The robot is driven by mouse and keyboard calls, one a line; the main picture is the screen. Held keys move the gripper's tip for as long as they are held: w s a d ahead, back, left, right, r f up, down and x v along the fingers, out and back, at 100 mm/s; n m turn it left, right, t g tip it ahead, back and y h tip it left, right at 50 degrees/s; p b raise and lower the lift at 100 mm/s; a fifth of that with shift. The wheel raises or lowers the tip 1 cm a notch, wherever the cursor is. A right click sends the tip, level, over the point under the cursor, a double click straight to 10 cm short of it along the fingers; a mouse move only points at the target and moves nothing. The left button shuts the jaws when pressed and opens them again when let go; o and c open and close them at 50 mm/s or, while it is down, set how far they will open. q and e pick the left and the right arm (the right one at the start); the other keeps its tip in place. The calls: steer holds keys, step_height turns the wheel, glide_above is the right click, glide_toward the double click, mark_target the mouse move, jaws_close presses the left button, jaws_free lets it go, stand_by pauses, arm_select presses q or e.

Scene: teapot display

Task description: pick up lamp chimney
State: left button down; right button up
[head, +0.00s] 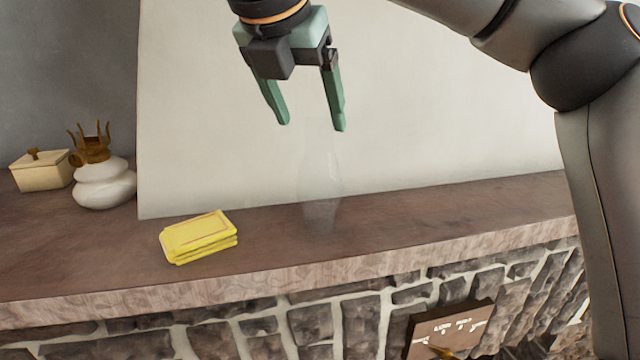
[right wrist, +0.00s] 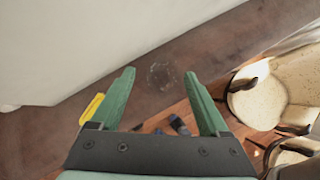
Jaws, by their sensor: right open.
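The lamp chimney (head: 320,192) is clear glass and very faint. It stands upright on the brown mantel shelf in the head view, in front of the pale wall. In the right wrist view its round rim (right wrist: 160,76) shows between the fingers, seen from above. My right gripper (head: 312,127) is open and empty, pointing down just above the chimney's top. It also shows in the right wrist view (right wrist: 160,75), with its green fingers apart on either side of the chimney. My left gripper is in neither view.
The mantel shelf (head: 420,218) has a stack of yellow cloths or packets (head: 198,237) left of the chimney. A white lamp base with a brass burner (head: 103,185) and a lidded cream box (head: 41,172) stand farther left. The shelf right of the chimney is clear.

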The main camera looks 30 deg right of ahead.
mark_target(324, 144)
steer(key=x, duration=0.7)
steer(key=shift+s+d, duration=0.25)
steer(key=shift+c, duration=0.3)
jaws_close()
